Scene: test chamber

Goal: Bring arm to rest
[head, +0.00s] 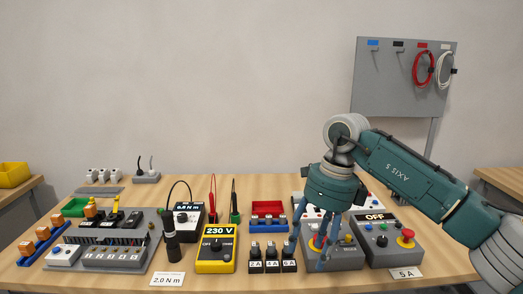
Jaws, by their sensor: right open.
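My right arm (413,180) reaches in from the right over the table. My right gripper (311,250) points down with its blue fingers apart, and no object shows between them. It is in front of a grey control box (347,254) with small knobs and buttons, and hides part of it. I cannot tell whether the fingertips touch the box. My left gripper is not in view.
A box marked OFF (380,256) with a red knob stands right of the gripper. Black fuse-like blocks (272,266), a yellow 230 V meter (214,262) and a red tray (268,208) are to its left. A grey pegboard (390,95) holds cables behind.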

